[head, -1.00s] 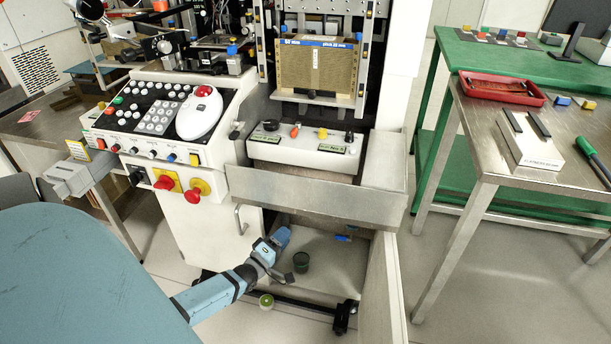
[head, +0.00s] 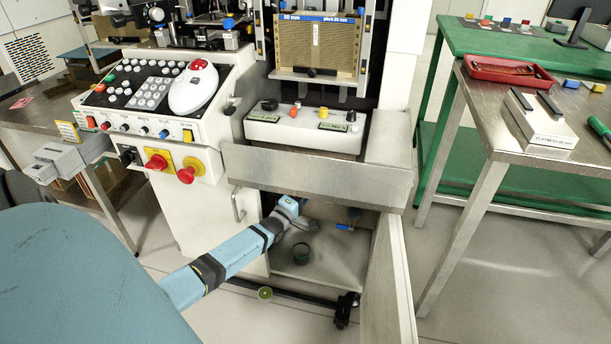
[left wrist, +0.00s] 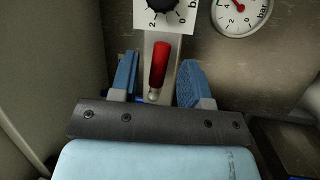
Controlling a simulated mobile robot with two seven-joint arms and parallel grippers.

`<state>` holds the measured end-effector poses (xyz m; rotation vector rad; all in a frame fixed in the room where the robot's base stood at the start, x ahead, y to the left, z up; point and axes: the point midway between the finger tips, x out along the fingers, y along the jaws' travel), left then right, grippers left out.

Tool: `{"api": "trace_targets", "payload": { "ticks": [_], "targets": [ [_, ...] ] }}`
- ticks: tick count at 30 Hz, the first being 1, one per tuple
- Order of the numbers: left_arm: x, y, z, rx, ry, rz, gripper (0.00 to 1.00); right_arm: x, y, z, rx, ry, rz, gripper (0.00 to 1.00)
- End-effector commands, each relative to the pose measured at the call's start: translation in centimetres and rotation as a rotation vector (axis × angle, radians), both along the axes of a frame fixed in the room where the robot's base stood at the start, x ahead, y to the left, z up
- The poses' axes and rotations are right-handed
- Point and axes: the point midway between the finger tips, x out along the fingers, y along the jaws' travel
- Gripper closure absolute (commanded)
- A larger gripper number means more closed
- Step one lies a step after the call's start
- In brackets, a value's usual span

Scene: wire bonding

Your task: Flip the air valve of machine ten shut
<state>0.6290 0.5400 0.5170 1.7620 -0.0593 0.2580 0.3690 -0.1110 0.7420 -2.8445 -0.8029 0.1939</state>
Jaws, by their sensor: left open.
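A red lever handle (left wrist: 159,64) hangs upright below a black knob on a white scale plate (left wrist: 148,18) in the left wrist view. I take it for the air valve's handle. My left gripper (left wrist: 158,82) is open, with its blue fingers on either side of the red handle and apart from it. In the head view, my left gripper (head: 291,211) reaches into the open lower cabinet (head: 330,268) of the machine. The red handle is hidden there. My right gripper is in neither view.
A round pressure gauge (left wrist: 240,12) sits right of the scale plate.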

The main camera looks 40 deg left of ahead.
Motion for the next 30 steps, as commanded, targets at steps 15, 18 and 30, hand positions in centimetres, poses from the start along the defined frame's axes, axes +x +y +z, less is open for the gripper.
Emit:
{"api": "trace_targets", "payload": {
  "ticks": [15, 18, 30],
  "targets": [
    [0.94, 0.1, 0.21, 0.001, 0.001, 0.0, 0.78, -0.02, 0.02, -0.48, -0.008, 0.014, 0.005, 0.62],
    [0.94, 0.1, 0.21, 0.001, 0.001, 0.0, 1.0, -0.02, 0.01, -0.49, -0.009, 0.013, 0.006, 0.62],
    [0.91, 0.11, 0.21, 0.046, 0.026, 0.0, 1.0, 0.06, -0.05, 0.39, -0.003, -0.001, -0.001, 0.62]
  ]
}}
